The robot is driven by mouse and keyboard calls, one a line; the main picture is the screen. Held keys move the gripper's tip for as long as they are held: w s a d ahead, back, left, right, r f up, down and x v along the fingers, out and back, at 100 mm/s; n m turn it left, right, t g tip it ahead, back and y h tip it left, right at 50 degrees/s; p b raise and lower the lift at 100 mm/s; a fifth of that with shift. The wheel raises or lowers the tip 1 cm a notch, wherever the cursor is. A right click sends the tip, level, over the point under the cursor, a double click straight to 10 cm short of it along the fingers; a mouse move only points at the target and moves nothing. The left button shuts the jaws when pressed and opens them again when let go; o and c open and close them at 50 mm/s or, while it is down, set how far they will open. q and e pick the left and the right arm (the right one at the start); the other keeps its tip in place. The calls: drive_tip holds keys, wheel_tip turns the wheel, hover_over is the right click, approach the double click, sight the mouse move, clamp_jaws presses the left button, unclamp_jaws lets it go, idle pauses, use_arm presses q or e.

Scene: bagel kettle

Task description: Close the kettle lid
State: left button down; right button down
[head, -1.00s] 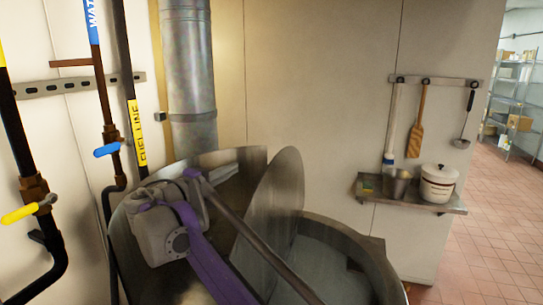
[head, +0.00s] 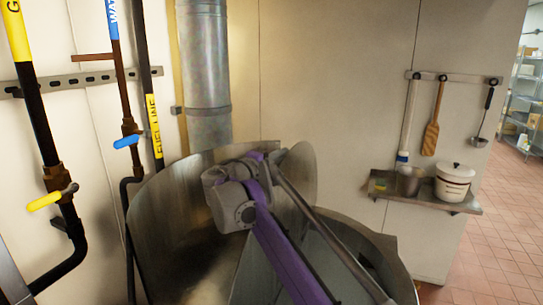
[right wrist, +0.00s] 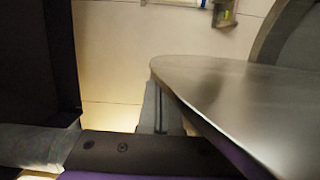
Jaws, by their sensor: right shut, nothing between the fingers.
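The kettle is a large round steel vessel; its rim (head: 378,262) shows at the lower right of the head view. The kettle lid (head: 304,168) is a steel plate standing raised, partly hidden behind my right arm. A steel plate edge, likely the lid (right wrist: 240,88), fills the right of the right wrist view. My right arm reaches in from the lower right, purple and grey. My right gripper (head: 262,158) is shut and empty at the arm's far end, close beside the lid. I cannot tell whether it touches. My left gripper is not in view.
Pipes with blue (head: 126,142) and yellow (head: 46,200) valve handles run along the left wall. A metal duct (head: 205,80) rises behind. A wall shelf (head: 425,197) holds a pot and a crock.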

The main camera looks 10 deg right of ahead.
drive_tip(key=shift+w+f, duration=0.1)
drive_tip(key=shift+w, duration=0.15)
drive_tip(key=shift+s+d, duration=0.1)
